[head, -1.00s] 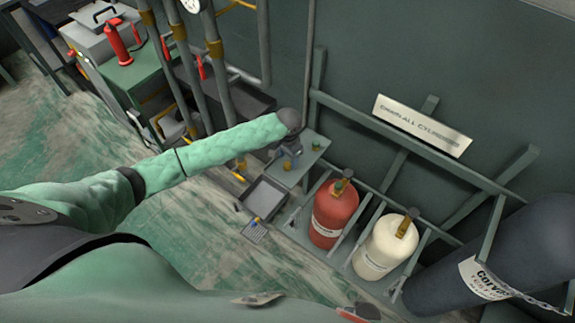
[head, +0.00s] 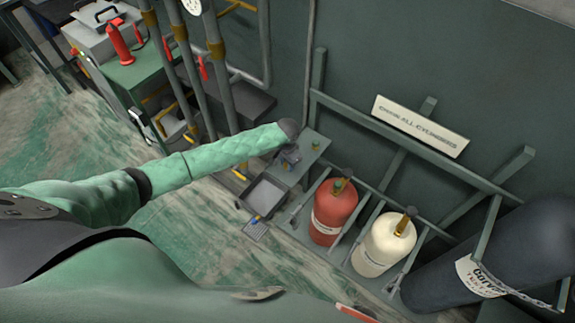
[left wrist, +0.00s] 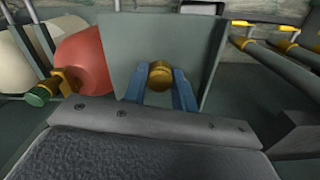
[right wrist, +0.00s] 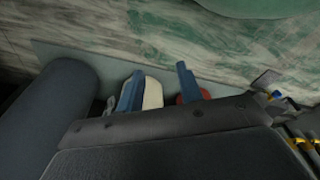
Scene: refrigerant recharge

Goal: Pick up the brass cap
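The brass cap (left wrist: 160,74) is a short, round, gold-coloured piece over a grey-green shelf (left wrist: 205,55) in the left wrist view. My left gripper's two blue fingers (left wrist: 159,88) stand on either side of it, with a thin gap seeming to show on the left. I read these fingers as open around the cap. In the head view my left gripper (head: 290,157) is low over the shelf (head: 312,152), and it hides the cap there. My right gripper (right wrist: 160,82) has its blue fingers apart and empty in the right wrist view.
A red cylinder (head: 333,215) with a brass valve and a cream cylinder (head: 384,248) stand right of the shelf. A large dark cylinder (head: 500,255) lies chained further right. A grey tray (head: 266,195) is in front of the shelf. Vertical pipes (head: 215,70) rise behind my left arm.

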